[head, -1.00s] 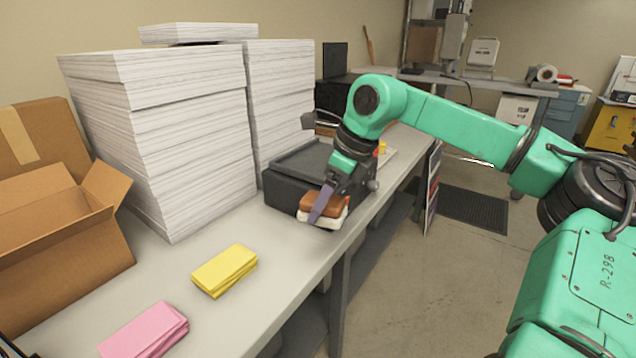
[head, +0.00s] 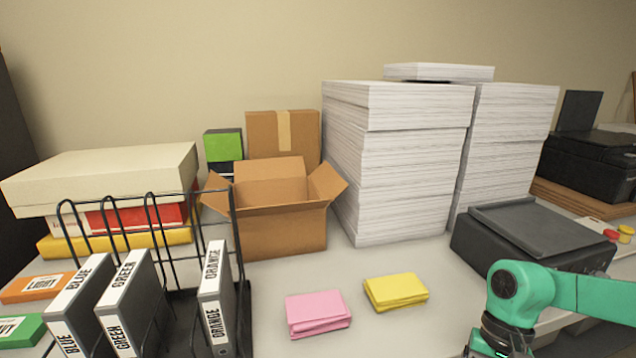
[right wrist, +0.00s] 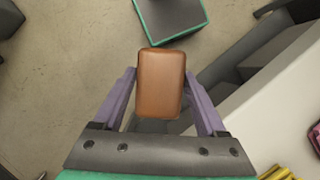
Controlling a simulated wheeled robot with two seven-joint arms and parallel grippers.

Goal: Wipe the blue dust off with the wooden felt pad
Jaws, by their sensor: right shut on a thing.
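The wooden felt pad (right wrist: 160,75) shows its brown top in the right wrist view. My right gripper (right wrist: 161,92) is shut on it, one purple finger on each long side. The pad's felt underside is hidden. The floor shows behind the pad, with the bench edge to its right. In the head view my right arm is at the lower right, in front of the black machine (head: 530,238), and its fingers are below the picture. I see no blue dust in either current view. My left gripper is not in view.
A pink stack (head: 318,312) and a yellow stack (head: 396,292) lie on the bench (head: 420,255). Tall paper stacks (head: 395,165), an open carton (head: 285,235) and a wire rack with binders (head: 215,295) stand behind and left. Red and yellow buttons (head: 618,234) are at far right.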

